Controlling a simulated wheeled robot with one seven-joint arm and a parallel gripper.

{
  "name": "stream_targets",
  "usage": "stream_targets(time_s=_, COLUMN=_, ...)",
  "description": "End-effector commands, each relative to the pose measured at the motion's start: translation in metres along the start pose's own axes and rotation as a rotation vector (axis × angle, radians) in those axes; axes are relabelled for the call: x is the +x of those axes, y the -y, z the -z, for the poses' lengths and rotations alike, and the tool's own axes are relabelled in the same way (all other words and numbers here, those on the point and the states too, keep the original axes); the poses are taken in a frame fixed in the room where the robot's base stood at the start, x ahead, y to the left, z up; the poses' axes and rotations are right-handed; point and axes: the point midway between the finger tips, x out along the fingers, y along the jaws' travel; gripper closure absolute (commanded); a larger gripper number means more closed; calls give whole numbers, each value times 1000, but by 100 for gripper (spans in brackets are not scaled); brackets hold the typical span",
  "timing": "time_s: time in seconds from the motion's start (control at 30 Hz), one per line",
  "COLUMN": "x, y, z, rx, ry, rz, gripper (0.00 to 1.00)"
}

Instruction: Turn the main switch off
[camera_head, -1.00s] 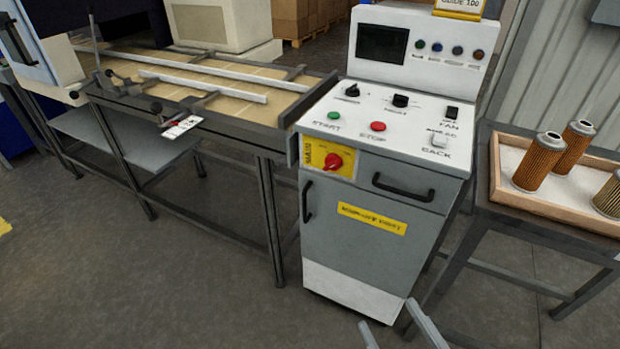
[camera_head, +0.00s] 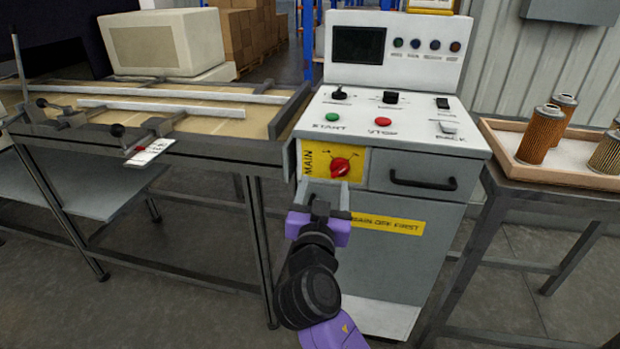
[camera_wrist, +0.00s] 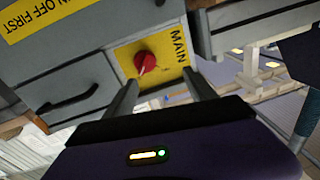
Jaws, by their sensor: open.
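The main switch is a red rotary knob (camera_head: 340,167) on a yellow plate (camera_head: 318,165) marked MAIN, on the upper left front of the grey control cabinet (camera_head: 400,270). My gripper (camera_head: 323,184) is just below and in front of the plate, its two fingers pointing at it, open and empty. In the wrist view the red knob (camera_wrist: 145,62) shows beyond the fingertips, nearer the left finger. The fingers appear apart from the knob. The knob's exact pointer direction is hard to tell.
A black drawer handle (camera_head: 423,181) sticks out right of the plate. Above are a green start button (camera_head: 332,117) and a red stop button (camera_head: 383,122). A work table (camera_head: 200,150) stands close on the left, a tray (camera_head: 515,165) with brown filter cartridges on the right.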

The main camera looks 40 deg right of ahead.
Motion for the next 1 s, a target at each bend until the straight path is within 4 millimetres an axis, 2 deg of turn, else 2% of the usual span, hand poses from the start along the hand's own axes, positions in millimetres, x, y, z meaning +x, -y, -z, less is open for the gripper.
stream_targets(time_s=0.1, x=-1, y=-20, z=-6, rx=53, ry=14, rz=-80, gripper=35)
stream_targets(time_s=0.17, x=-1, y=-23, z=-8, rx=79, ry=19, rz=-94, gripper=35)
stream_targets(time_s=0.37, x=14, y=-26, z=-9, rx=101, ry=21, rz=-99, gripper=35)
stream_targets(time_s=0.7, x=63, y=-29, z=-10, rx=100, ry=21, rz=-95, gripper=35)
stream_targets(time_s=1.0, x=77, y=-30, z=-11, rx=99, ry=21, rz=-93, gripper=35)
